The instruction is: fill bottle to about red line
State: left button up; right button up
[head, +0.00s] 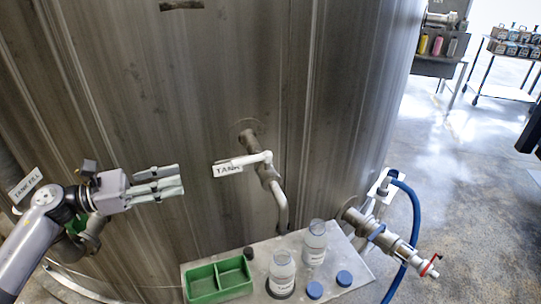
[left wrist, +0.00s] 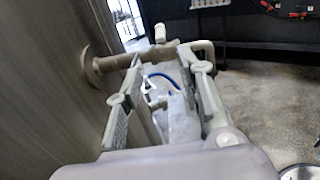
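My left gripper (head: 181,181) is open and empty, left of the tank tap (head: 262,172). In the left wrist view its two fingers (left wrist: 163,64) are apart, with the tap's pipe and spout beyond them. The tap has a white lever with a labelled tag (head: 228,169), and its spout (head: 283,215) bends down over the shelf. A clear front bottle (head: 282,268) stands upright and uncapped below the spout, on a dark round base. A second clear bottle (head: 315,243) stands behind it to the right. I cannot make out a red line or fill level. My right gripper is not visible.
A valve with a red handle (head: 430,266) and a blue hose (head: 415,215) stand at right. The tank wall is close behind.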

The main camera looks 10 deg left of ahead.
aim_at(242, 160)
pick_arm(q)
jog(key=p+x, duration=0.6)
jog(key=x, duration=0.9)
jog(key=shift+w+d+r+p, duration=0.1)
jog(key=shift+w+d+p, duration=0.15)
jog(key=shift+p, duration=0.15)
jog(key=shift+w+d, duration=0.2)
jog(key=shift+d, duration=0.15)
grip_shut()
